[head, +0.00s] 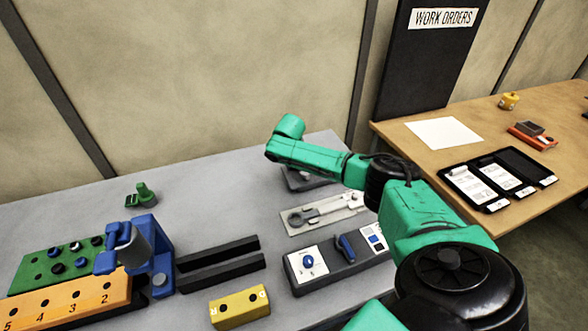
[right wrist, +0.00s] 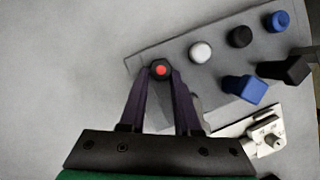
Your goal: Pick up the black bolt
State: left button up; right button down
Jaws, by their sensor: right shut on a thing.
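A black bolt with a hex head and a red centre (right wrist: 160,70) shows in the right wrist view. My right gripper (right wrist: 160,76) is shut on it, with the two dark fingertips on either side of the head. The bolt is over the corner of a grey rack (right wrist: 185,70); I cannot tell whether it is clear of the rack. A second, plain black bolt (right wrist: 239,37) stands in the rack, between a white one (right wrist: 201,52) and a blue one (right wrist: 278,21). In the head view my right arm hides most of the rack (head: 299,181). My left gripper is not in view.
A plate with a wrench (head: 325,212) and a dark panel with blue knobs (head: 338,262) lie near the rack. A blue clamp (head: 150,256), black rails (head: 215,265), a yellow block (head: 240,308), an orange numbered block (head: 70,305) and a green board (head: 60,265) stand left.

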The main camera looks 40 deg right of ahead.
jog(key=shift+f, duration=0.1)
jog(key=shift+w+d+r, duration=0.1)
jog(key=shift+w+r, duration=0.05)
jog(key=shift+r, duration=0.35)
notch_tip(320, 180, up, 19)
jog(key=b, duration=0.2)
dwell(0.3)
